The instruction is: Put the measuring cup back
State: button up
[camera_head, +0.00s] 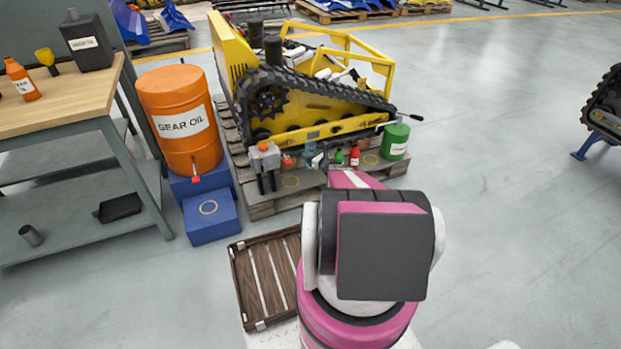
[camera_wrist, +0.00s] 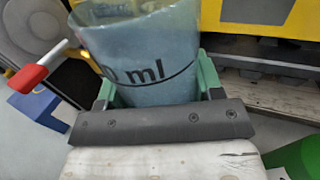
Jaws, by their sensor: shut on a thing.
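The measuring cup (camera_wrist: 150,50) is a translucent blue-grey vessel with a dark line and "ml" lettering. In the wrist view it stands between the green fingers of my gripper (camera_wrist: 158,92), which is shut on it. In the head view the cup (camera_head: 311,145) shows small at the front of the yellow tracked carrier (camera_head: 320,105), above the pallet's front part. My own arm hides much around the gripper there. I cannot tell whether the cup's base touches the pallet.
The pallet (camera_head: 262,207) carries a grey pump-like device (camera_head: 264,158), small red and green bottles (camera_head: 354,157), a green can (camera_head: 395,141) and yellow rings. An orange gear oil drum (camera_head: 180,118), blue box (camera_head: 211,217), workbench (camera_head: 75,95) and wooden crate (camera_head: 238,290) stand left.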

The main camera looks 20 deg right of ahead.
notch_tip(320, 180, down, 10)
jog(key=shift+r, duration=0.1)
dwell(0.4)
jog(key=shift+f, duration=0.2)
jog(key=o, duration=1.1)
jog(key=shift+o, duration=0.2)
jog(key=shift+r, duration=0.1)
